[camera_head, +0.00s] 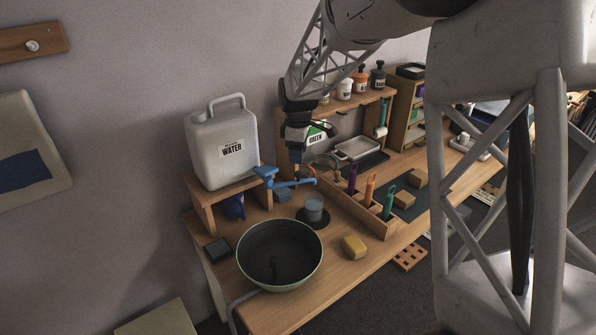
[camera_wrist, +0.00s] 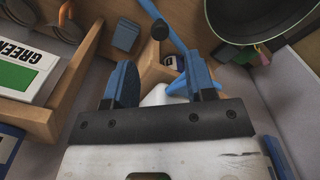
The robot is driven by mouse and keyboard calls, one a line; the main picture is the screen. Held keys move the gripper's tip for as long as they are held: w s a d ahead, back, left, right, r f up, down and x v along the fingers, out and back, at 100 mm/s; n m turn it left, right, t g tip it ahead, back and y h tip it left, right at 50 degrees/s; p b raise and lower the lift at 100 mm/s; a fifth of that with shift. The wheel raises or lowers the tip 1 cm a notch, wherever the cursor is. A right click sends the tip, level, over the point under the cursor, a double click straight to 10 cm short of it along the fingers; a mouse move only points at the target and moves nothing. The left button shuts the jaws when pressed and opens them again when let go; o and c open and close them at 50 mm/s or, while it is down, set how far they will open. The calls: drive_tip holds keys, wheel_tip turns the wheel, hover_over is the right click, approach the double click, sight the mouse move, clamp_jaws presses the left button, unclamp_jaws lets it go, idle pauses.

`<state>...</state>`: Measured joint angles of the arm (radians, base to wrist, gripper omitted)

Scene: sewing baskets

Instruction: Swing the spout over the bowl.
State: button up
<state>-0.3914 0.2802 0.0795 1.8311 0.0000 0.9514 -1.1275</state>
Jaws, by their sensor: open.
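The blue spout (camera_head: 292,183) runs rightward from the blue tap (camera_head: 266,174) below the white water jug (camera_head: 228,142). Its outer end is over the area by a small grey-blue cup, not over the bowl. The dark bowl (camera_head: 281,253) with a pale green rim stands at the table's front left. My gripper (camera_head: 297,168) points down just above the spout. In the wrist view my gripper (camera_wrist: 160,78) is open, its two blue fingers apart. A blue bar, seemingly the spout (camera_wrist: 170,30), passes beyond the fingers; contact cannot be told. The bowl (camera_wrist: 262,14) shows at the upper right.
The grey-blue cup (camera_head: 313,209) stands on a dark round mat. A wooden organizer (camera_head: 350,205) with coloured tools and the shelf (camera_head: 345,110) stand to the right and behind. The table's front edge is clear.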

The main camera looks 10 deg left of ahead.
sight(298, 173)
drive_tip(key=shift+f, duration=3.5)
clamp_jaws()
